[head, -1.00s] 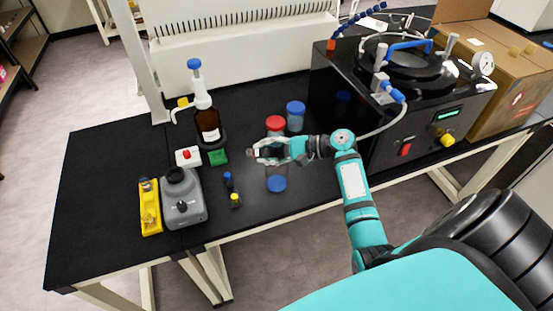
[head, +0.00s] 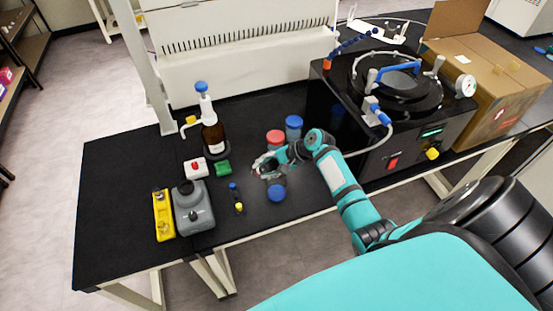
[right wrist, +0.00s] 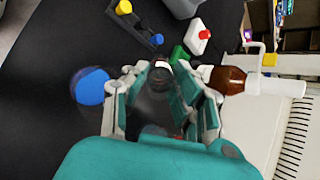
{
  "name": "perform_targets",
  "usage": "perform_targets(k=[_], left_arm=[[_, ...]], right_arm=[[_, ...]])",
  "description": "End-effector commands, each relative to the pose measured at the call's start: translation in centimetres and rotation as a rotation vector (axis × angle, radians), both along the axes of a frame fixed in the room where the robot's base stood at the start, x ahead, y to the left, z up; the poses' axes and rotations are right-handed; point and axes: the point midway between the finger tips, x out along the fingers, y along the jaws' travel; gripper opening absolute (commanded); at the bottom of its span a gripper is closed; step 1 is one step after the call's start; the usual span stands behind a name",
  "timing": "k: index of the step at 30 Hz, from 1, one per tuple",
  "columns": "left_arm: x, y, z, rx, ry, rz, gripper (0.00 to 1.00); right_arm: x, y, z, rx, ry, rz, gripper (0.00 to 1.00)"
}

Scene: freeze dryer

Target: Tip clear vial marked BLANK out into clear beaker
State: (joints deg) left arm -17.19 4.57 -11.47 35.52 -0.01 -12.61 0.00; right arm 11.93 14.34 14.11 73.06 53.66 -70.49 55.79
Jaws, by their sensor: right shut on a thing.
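My right gripper (head: 262,168) is above the middle of the black bench, between a red-capped jar (head: 276,137) and a blue-capped jar (head: 277,193). In the right wrist view its fingers are closed on a small clear vial (right wrist: 160,74) with a dark round end and a whitish band. Its marking cannot be read, and the fingers hide part of it. A clear beaker cannot be told apart surely in either view; see-through glass is blurred below the fingers. My left gripper is out of view.
A brown dispenser bottle (head: 212,137), a green block (head: 222,168), a white box with a red knob (head: 196,167) and a grey device (head: 193,210) stand left of the gripper. Another blue-capped jar (head: 294,122) is behind. The black freeze dryer (head: 375,140) stands right.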

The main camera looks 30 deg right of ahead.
Motion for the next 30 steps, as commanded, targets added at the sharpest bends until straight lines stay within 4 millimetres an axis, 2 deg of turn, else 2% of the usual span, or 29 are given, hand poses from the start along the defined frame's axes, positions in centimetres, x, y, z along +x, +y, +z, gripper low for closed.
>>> perform_targets(k=[1,4,6,15,20,24,30], left_arm=[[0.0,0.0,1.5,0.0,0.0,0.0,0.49],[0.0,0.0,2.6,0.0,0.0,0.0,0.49],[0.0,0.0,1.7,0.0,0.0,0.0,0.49],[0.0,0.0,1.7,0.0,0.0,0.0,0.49],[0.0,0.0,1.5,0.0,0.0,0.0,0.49],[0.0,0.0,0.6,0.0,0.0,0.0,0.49],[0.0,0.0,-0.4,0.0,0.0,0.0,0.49]], right_arm=[[0.1,0.1,1.1,-0.021,0.018,0.002,0.03],[0.4,0.3,1.6,-0.07,0.059,0.003,0.03],[0.7,0.5,1.4,-0.129,0.11,0.004,0.03],[2.6,2.7,-2.0,-0.326,0.301,0.006,0.03],[3.7,3.8,-2.3,-0.443,0.412,0.007,0.03],[4.3,4.4,-2.7,-0.519,0.479,0.008,0.03],[4.6,4.8,-2.8,-0.573,0.533,0.009,0.03]])
